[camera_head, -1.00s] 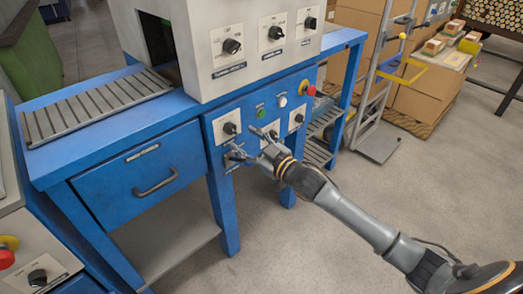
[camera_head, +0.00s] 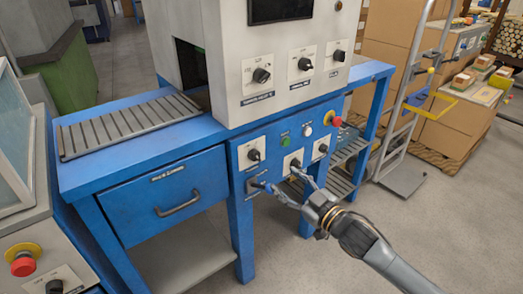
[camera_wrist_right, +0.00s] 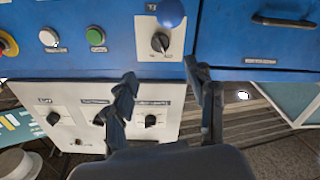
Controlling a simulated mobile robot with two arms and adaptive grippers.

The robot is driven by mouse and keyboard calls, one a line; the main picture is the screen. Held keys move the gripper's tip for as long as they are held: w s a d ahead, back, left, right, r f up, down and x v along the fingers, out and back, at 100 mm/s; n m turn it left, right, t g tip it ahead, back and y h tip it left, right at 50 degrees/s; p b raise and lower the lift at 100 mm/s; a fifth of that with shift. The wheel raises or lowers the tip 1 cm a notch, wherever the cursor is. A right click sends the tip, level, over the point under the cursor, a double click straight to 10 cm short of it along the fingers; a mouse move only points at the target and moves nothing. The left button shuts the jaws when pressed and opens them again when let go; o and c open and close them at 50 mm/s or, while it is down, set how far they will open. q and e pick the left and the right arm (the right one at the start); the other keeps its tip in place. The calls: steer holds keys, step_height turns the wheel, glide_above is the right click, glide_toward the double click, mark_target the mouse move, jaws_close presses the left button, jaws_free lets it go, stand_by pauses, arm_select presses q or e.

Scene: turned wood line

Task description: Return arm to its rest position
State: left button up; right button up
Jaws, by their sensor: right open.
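My right arm comes in from the lower right of the head view. Its gripper (camera_head: 278,179) is open and empty, in front of the blue machine's lower control panel (camera_head: 271,144). The fingers overlap the panel's lower edge in the picture; whether they touch it I cannot tell. In the right wrist view, the open gripper (camera_wrist_right: 161,76) has its fingers spread, with nothing between them. That view is upside down, with a dark knob (camera_wrist_right: 160,42) beyond the fingertips. My left gripper does not show.
The blue machine has a drawer (camera_head: 165,194) and a slatted bed (camera_head: 128,124). A red emergency button (camera_head: 22,263) sits on a console at lower left. A hand truck (camera_head: 403,178) stands by cardboard boxes (camera_head: 449,125) on the right. Floor at the lower right is clear.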

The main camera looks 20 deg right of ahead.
steer(key=shift+f, duration=0.1)
steer(key=s+d+f+m+g+h, duration=0.1)
steer(key=s+f+m+g+h, duration=0.2)
steer(key=f, duration=0.8)
steer(key=s+f+m+g+h, duration=0.1)
steer(key=s+f+g+h, duration=0.3)
steer(key=f, duration=0.7)
steer(key=s+a+f+m+g+y, duration=0.15)
steer(key=s+f+g, duration=0.25)
steer(key=s+f, duration=0.85)
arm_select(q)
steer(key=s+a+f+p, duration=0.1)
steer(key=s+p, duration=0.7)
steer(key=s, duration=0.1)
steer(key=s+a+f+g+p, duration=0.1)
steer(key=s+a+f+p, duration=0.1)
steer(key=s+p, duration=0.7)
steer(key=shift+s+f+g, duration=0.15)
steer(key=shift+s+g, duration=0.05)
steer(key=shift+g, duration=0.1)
arm_select(e)
steer(key=s+f+g, duration=0.2)
steer(key=s+f, duration=0.2)
steer(key=s, duration=1)
steer(key=s+f+g, duration=0.3)
steer(key=s+f, duration=0.1)
steer(key=s, duration=1.1)
steer(key=shift+h, duration=0.35)
